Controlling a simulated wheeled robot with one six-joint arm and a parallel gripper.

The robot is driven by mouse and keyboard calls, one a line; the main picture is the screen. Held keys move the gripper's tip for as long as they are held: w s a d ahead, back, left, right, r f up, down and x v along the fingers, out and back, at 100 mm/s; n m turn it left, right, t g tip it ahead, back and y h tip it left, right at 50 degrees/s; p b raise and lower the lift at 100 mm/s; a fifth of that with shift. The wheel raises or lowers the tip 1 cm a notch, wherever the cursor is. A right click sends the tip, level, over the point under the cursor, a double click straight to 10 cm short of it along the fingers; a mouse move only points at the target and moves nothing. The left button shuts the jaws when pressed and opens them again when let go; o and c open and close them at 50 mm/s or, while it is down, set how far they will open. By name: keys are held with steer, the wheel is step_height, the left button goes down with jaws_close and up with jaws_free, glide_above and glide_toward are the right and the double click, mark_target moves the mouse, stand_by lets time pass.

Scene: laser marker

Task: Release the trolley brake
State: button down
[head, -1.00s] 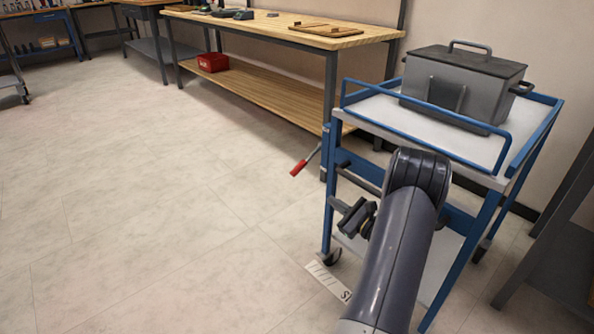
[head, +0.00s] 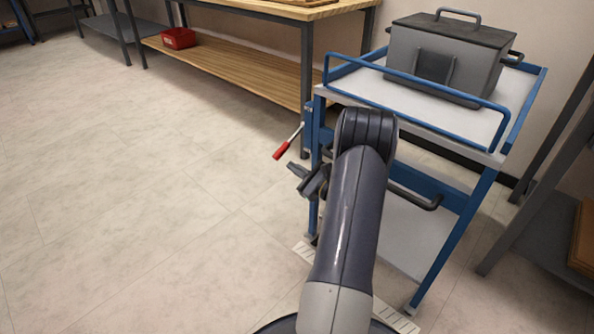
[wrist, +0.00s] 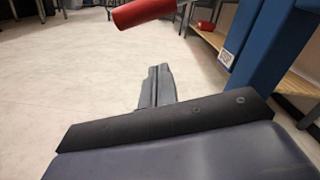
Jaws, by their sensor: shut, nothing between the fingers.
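The blue trolley (head: 465,237) with white shelves stands at the right in the head view. A brake lever with a red handle (head: 287,147) sticks out from its left post, tilted down to the left. The red handle (wrist: 143,12) also shows at the top edge of the wrist view, partly cut off. My gripper (head: 292,172) is shut and empty, a little below the lever and apart from it. Its closed fingers (wrist: 158,72) point toward the red handle in the wrist view. The trolley's blue post (wrist: 255,40) is to their right. My arm hides part of the trolley.
A grey lidded box (head: 440,60) stands on the trolley's top. A wooden workbench (head: 290,12) with a red bin (head: 178,38) on its lower shelf stands behind. A dark shelf unit (head: 550,230) is at the right. The floor at the left is clear.

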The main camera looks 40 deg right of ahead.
mark_target(285, 150)
steer(key=shift+a+r, duration=0.45)
steer(key=shift+r, duration=0.45)
steer(key=shift+a+r, duration=0.4)
steer(key=shift+r, duration=0.45)
steer(key=shift+r, duration=0.1)
steer(key=shift+a+r+m+h+p, duration=0.15)
steer(key=shift+a+r+m+p, duration=0.25)
steer(key=shift+r+m+p, duration=0.9)
steer(key=shift+a+r+m+h+p, duration=0.2)
steer(key=shift+a+r+m+p, duration=0.2)
steer(key=shift+m+p, duration=1.65)
steer(key=shift+a+r+m+h+p, duration=0.15)
steer(key=shift+a+r+m+p, duration=0.2)
steer(key=shift+r+m+p, duration=0.95)
steer(key=shift+s+f+p, duration=0.1)
steer(key=shift+f+p, duration=0.3)
steer(key=shift+p, duration=0.2)
steer(key=s+p, duration=0.2)
steer(key=s, duration=0.8)
steer(key=shift+s+d+f, duration=0.25)
steer(key=shift+s+d, duration=0.1)
steer(key=shift+d, duration=0.1)
